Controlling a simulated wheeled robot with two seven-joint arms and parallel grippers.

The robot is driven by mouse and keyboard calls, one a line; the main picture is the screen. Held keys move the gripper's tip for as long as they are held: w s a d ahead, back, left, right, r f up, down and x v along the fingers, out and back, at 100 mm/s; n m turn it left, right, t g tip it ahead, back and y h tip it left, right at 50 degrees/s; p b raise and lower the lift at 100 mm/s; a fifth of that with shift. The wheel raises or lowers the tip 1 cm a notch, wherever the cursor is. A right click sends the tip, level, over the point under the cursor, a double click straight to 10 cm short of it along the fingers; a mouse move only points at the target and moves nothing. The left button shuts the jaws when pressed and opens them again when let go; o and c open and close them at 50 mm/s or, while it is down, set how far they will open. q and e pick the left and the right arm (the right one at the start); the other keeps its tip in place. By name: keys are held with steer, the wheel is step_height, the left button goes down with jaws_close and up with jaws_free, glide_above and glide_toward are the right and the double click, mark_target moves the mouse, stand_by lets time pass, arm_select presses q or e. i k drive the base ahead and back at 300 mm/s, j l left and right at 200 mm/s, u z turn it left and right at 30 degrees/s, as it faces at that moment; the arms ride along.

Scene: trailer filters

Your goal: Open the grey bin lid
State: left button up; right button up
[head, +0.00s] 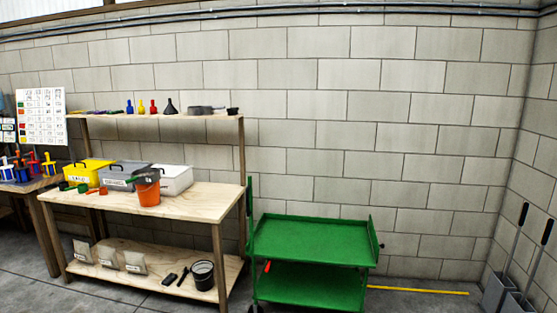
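The grey bin (118,181) stands on the wooden workbench (185,204), between a yellow bin (87,174) and a white bin (175,181). Its grey lid (125,169) appears to be on, with a dark handle on top. A label is on its front, too small to read. An orange bucket (147,190) stands in front of the grey bin's right side and hides part of it. Neither of my grippers shows in the head view.
A green cart (312,243) stands right of the workbench. Small scoops (78,187) lie before the yellow bin. Bags (107,257) and a dark bucket (203,274) are on the lower shelf. Long-handled dustpans (508,290) stand at far right. The bench top's right part is clear.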

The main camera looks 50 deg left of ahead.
mark_target(124, 167)
steer(key=u, duration=2.7)
steer(key=i+l+u, duration=0.15)
steer(key=i, duration=0.3)
steer(key=i+l+u, duration=0.1)
steer(key=i, duration=0.35)
steer(key=i+j+u, duration=0.1)
steer(key=i+u, duration=0.7)
steer(key=i, duration=0.15)
steer(key=i+l+u, duration=0.2)
steer(key=i+u, duration=0.2)
steer(key=i+z, duration=0.2)
steer(key=i, duration=0.4)
steer(key=i+j+z, duration=0.25)
steer(key=i, duration=0.3)
steer(key=i+j+z, duration=0.2)
steer(key=i, duration=0.4)
steer(key=l, duration=0.1)
